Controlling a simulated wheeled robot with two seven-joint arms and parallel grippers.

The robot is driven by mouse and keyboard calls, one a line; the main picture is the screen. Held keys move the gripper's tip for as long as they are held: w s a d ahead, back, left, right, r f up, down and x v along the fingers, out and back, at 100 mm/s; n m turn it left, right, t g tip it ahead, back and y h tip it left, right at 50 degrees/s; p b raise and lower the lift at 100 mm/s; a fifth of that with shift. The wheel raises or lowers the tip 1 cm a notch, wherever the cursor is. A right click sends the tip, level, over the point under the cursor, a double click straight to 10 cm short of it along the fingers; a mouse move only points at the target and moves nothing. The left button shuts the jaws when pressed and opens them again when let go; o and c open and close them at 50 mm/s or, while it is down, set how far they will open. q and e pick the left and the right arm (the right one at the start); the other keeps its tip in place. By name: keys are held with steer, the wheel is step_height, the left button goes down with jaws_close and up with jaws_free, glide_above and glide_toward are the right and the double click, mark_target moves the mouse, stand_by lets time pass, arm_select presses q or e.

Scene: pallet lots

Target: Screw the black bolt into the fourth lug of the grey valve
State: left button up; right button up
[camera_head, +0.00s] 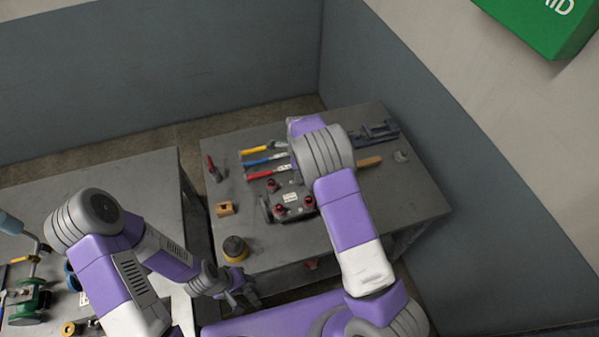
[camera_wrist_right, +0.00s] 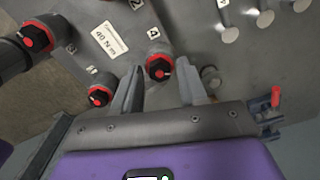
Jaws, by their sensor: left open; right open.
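The grey valve (camera_head: 290,210) lies on the far table, partly behind my right arm. It carries several black bolts with red collars. Two other bolts, a lower one (camera_wrist_right: 98,96) and an upper left one (camera_wrist_right: 35,38), sit to the left. My right gripper is hidden in the head view. My left gripper (camera_head: 243,290) is open and empty, at the table's near edge.
Behind the valve lie yellow, blue and red-handled tools (camera_head: 262,160). A red-topped tool (camera_head: 213,168), wooden block (camera_head: 225,209) and yellow-black round item (camera_head: 235,248) stand left. A second table (camera_head: 110,185) holds a green valve (camera_head: 28,298). Walls close off the back and right.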

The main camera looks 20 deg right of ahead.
steer(key=n+b, duration=0.1)
steer(key=n, duration=0.4)
steer(key=shift+f, duration=0.1)
steer(key=n+b, duration=0.1)
steer(key=n, duration=0.3)
steer(key=shift+n, duration=0.4)
steer(key=shift+c, duration=0.2)
jaws_close()
